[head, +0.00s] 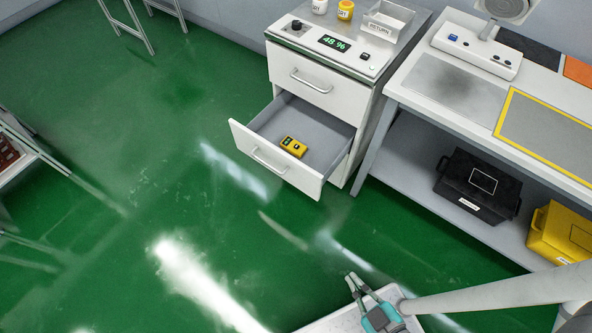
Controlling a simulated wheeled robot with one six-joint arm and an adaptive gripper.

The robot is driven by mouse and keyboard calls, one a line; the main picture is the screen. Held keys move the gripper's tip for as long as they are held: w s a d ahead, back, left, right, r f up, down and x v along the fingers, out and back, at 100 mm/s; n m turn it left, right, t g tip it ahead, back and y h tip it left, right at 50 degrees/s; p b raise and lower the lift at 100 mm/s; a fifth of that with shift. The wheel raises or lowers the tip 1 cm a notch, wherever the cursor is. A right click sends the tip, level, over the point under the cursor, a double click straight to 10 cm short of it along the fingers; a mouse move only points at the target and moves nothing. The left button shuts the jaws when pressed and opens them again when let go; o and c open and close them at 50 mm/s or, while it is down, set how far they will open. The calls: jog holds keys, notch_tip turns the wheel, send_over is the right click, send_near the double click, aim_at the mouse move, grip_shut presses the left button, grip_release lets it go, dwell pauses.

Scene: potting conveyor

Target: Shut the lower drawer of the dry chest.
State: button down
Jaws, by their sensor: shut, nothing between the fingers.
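The dry chest (366,101) is a white cabinet with a grey top, standing at the upper middle in the head view. Its lower drawer (271,164) is pulled well out toward the left front, with a bar handle on its front. A small yellow device (293,146) lies inside that drawer. The upper drawer (309,80) is shut. My gripper (357,281) is at the bottom of the view, shut and empty, well apart from the drawer, with green floor between them.
A workbench (402,87) stands right of the chest, with a black case (477,186) and a yellow case (565,234) on its lower shelf. A readout panel (334,43), bottles and a return tray (388,20) are on the chest top. Green floor left of the drawer is clear.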

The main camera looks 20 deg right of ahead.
jog(key=w+f+n+g, duration=0.3)
jog(key=w+f+n, duration=0.4)
jog(key=f, duration=0.5)
jog(key=n+g+h, duration=0.5)
jog(key=n+h, duration=0.3)
jog(key=n, duration=0.5)
send_near(304, 170)
jog(key=x, duration=0.6)
jog(key=shift+s+a+f, duration=0.15)
jog(key=shift+a+f, duration=0.05)
jog(key=shift+a, duration=0.1)
jog(key=shift+d, duration=0.3)
jog(key=shift+w+d, duration=0.1)
jog(key=shift+w, duration=0.15)
